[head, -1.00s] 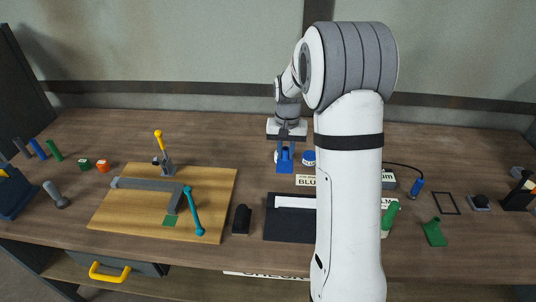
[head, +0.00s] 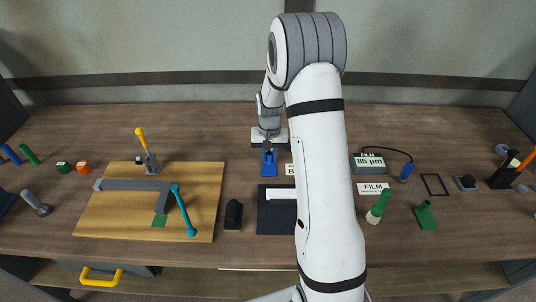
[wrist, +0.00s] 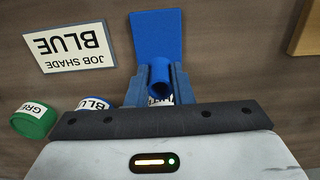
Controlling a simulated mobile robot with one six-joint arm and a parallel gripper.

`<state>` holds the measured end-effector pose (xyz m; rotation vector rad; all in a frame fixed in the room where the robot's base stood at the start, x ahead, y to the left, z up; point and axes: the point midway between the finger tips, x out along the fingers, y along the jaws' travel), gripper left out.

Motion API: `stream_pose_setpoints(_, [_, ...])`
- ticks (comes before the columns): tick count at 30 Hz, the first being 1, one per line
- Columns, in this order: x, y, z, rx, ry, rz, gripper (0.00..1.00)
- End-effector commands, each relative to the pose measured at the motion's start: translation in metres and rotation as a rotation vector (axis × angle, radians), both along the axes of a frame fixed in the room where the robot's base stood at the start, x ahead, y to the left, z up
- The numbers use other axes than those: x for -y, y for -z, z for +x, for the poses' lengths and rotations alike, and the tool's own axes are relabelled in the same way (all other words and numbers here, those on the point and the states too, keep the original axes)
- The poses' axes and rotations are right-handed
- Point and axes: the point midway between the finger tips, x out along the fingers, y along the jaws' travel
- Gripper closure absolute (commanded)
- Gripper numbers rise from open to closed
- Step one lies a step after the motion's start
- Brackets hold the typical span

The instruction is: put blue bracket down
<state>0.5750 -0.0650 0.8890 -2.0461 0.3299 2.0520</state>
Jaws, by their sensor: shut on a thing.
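The blue bracket (head: 269,167) is a flat plate with a round tube, at the back middle of the table in the head view. In the wrist view the bracket's plate (wrist: 157,35) points away from me and its tube sits between my fingers. My gripper (head: 269,149) is shut on the tube; it also shows in the wrist view (wrist: 159,85). The plate is at or very near the tabletop; I cannot tell if it touches. A "JOB SHADE BLUE" card (wrist: 70,48) lies beside the bracket.
A blue-labelled roll (wrist: 95,103) and a green roll (wrist: 35,122) stand close to my gripper. A wooden board (head: 195,200) with a clamp and grey frame is at left. A black pad (head: 275,218) lies in front. My arm hides part of the table.

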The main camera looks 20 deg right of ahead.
Motion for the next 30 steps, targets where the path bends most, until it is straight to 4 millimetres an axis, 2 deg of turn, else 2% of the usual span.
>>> stream_pose_setpoints(10, [-0.001, 0.005, 0.000, 0.002, -0.001, -0.001, 1.00])
stream_pose_setpoints(11, [-0.001, 0.004, 0.001, 0.002, -0.001, -0.001, 0.78])
stream_pose_setpoints(18, [-0.001, 0.003, 0.000, 0.002, -0.002, -0.001, 0.58])
stream_pose_setpoints(26, [-0.001, 0.002, 0.000, 0.002, -0.002, -0.001, 0.58])
stream_pose_setpoints(30, [-0.001, -0.008, 0.002, 0.005, -0.002, -0.001, 0.58])
